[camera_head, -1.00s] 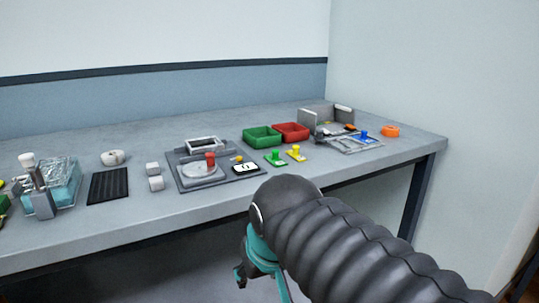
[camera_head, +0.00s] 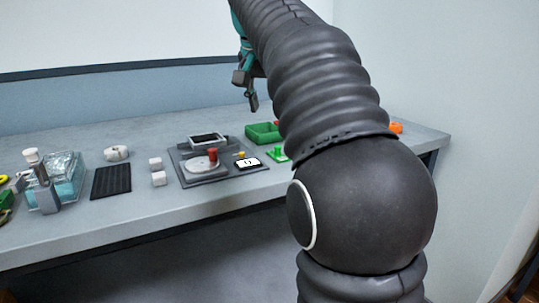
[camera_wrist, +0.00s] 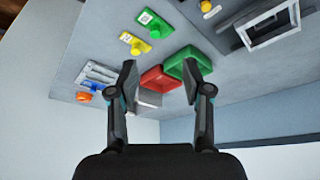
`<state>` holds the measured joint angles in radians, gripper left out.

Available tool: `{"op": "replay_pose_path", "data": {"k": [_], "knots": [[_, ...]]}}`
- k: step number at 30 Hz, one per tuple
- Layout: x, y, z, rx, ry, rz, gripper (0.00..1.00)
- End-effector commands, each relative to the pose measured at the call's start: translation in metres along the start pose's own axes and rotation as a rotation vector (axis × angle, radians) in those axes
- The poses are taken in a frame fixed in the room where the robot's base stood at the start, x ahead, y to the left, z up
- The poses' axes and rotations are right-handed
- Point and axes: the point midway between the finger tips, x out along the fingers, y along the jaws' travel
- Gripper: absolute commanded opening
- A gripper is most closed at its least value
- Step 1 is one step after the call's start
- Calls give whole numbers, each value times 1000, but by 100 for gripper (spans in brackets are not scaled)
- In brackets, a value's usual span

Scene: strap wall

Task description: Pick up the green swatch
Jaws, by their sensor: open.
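The green swatch (camera_head: 279,154) has a raised green knob and lies on the bench in front of the green bin; in the head view my arm covers part of it. In the wrist view the green swatch (camera_wrist: 153,23) lies whole at the upper middle, beside the yellow swatch (camera_wrist: 135,43). My gripper (camera_head: 247,90) is raised above the back of the bench in the head view. In the wrist view my gripper (camera_wrist: 159,78) is open and empty, fingers apart, with the swatch beyond the fingertips and not touched.
The green bin (camera_wrist: 186,63) and red bin (camera_wrist: 159,80) show between the fingertips in the wrist view. A grey scale-like device (camera_head: 204,166) stands left of the swatch. A blue-knobbed plate (camera_wrist: 88,86) and orange ring (camera_wrist: 84,97) lie farther along. A wall rises behind the bench.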

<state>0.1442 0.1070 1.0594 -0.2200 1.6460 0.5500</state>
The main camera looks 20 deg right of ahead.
Motion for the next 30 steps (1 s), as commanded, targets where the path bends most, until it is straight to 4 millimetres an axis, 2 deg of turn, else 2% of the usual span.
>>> {"op": "replay_pose_path", "data": {"k": [5, 12, 23, 30], "knots": [[22, 1, -2, 6, -2, 4, 49], [66, 1, -1, 4, -2, 2, 49], [93, 3, -2, 5, -1, 1, 49], [126, 9, -5, 5, -1, 2, 49]]}}
